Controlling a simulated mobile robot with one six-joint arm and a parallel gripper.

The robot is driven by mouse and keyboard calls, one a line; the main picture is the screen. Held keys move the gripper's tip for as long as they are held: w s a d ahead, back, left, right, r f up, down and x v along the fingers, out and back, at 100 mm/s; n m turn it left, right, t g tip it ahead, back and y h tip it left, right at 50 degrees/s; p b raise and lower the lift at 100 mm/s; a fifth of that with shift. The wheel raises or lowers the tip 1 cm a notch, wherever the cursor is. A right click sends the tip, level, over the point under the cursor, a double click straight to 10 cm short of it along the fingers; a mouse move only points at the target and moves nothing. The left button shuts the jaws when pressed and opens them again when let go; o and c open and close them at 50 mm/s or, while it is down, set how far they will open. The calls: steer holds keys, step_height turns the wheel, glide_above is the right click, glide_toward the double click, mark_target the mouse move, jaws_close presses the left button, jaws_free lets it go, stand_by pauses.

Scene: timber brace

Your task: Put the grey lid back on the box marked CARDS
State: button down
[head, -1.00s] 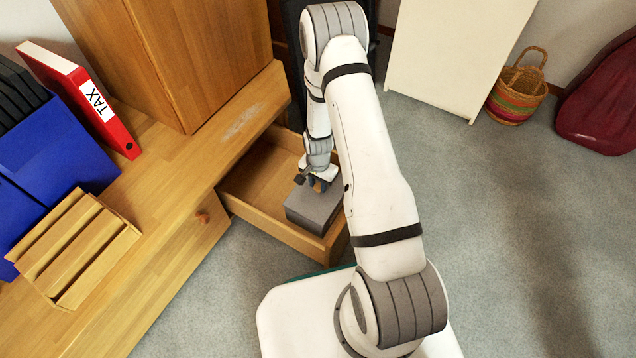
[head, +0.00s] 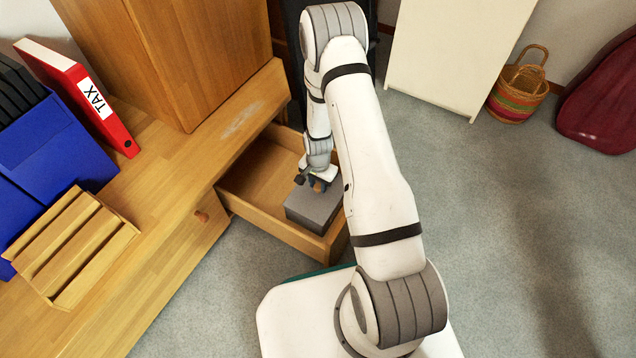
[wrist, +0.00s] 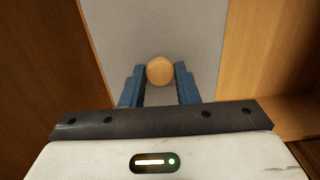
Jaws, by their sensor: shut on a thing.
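A grey box (head: 312,208) sits in the front right part of an open wooden drawer (head: 262,226). I see no CARDS marking on it in these views. The grey lid (wrist: 158,25) fills the middle of the wrist view, with a round wooden knob (wrist: 160,71). My gripper (head: 317,186) is over the box, pointing down. In the wrist view its blue fingers (wrist: 160,80) are on either side of the knob, shut on it. The lid's edges against the box are too small or hidden to tell whether it is fully seated.
The drawer's back left part is empty. The wooden bench (head: 170,240) beside it carries a red TAX binder (head: 82,95), blue holders (head: 50,150), a slatted wooden piece (head: 72,245) and a cabinet (head: 185,60). A woven basket (head: 517,92) stands on the floor at right.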

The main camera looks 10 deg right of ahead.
steer(key=c, duration=1)
jaws_free()
steer(key=shift+c, duration=0.2)
steer(key=shift+o, duration=0.5)
steer(key=o, duration=0.4)
steer(key=shift+r, duration=0.1)
steer(key=shift+r+p, duration=2.7)
steer(key=shift+r, duration=1.2)
